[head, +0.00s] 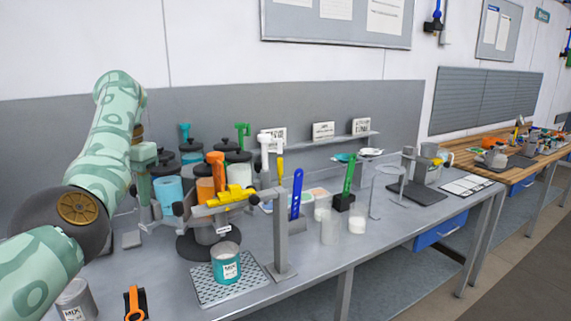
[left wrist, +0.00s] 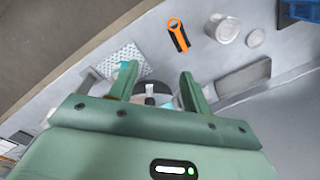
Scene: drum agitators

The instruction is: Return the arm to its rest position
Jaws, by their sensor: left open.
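My left arm (head: 112,135) comes in from the left of the head view and is raised and bent over the left end of the grey bench. Its gripper (head: 150,205) points down beside the left end of the jar group. In the left wrist view the gripper's two green fingers (left wrist: 158,72) stand apart. I see nothing held between them. Part of a dark round base and a pale stub show beyond the fingers. My right gripper is in neither view.
Lidded paint jars (head: 168,190) and an agitator stand (head: 200,245) crowd the bench near the gripper. An orange-and-black tool (head: 135,303) lies near the front edge. A grey post (head: 282,235) stands right of the can.

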